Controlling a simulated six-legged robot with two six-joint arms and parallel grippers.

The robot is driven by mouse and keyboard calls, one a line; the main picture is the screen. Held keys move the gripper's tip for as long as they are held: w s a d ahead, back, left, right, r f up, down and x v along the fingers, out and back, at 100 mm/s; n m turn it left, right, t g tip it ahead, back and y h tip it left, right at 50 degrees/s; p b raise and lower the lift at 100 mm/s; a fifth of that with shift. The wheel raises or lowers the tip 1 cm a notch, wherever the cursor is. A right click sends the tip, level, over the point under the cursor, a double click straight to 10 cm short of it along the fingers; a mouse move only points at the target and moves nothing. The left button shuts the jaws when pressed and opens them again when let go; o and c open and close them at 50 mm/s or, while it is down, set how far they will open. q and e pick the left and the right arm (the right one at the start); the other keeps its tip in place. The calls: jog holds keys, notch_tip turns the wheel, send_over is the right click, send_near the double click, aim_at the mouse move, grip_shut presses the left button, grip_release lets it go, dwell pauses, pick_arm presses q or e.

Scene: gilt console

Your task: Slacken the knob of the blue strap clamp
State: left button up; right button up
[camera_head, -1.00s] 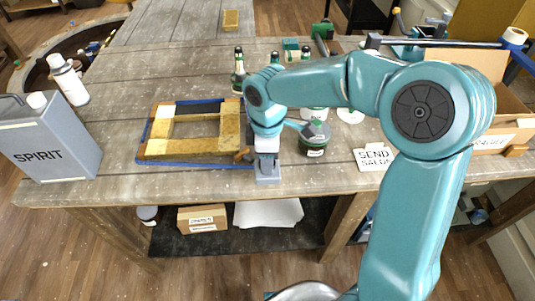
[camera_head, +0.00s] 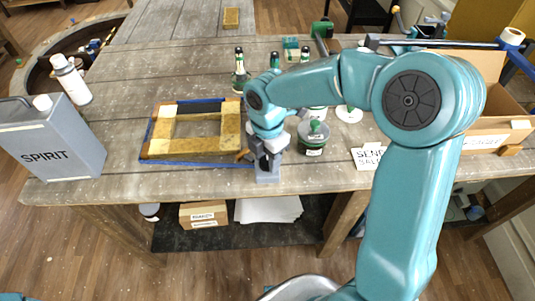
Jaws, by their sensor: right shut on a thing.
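The blue strap (camera_head: 203,163) of the strap clamp runs around a wooden frame (camera_head: 182,147) lying on the bench. A small brown wooden part (camera_head: 243,155) shows at the frame's front right corner, beside my right gripper. My right gripper (camera_head: 267,172) points down at that corner, near the bench's front edge. It is shut on the clamp's knob, which its fingers and wrist mostly hide. My left gripper is not in view.
A jar with a green lid (camera_head: 313,138) stands close to the right of my gripper. Bottles (camera_head: 240,72) stand behind it. A SPIRIT can (camera_head: 50,142) and a white spray can (camera_head: 70,80) stand at left. A card (camera_head: 368,157) and an open box (camera_head: 487,125) are at right.

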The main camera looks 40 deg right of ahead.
aim_at(267, 161)
jog(key=shift+w+r+n, duration=0.15)
jog(key=shift+n, duration=0.15)
dwell(0.4)
jog(key=o, duration=1.1)
jog(key=shift+c, duration=0.2)
notch_tip(267, 161, up, 16)
jog(key=shift+r, duration=0.1)
jog(key=shift+s, duration=0.2)
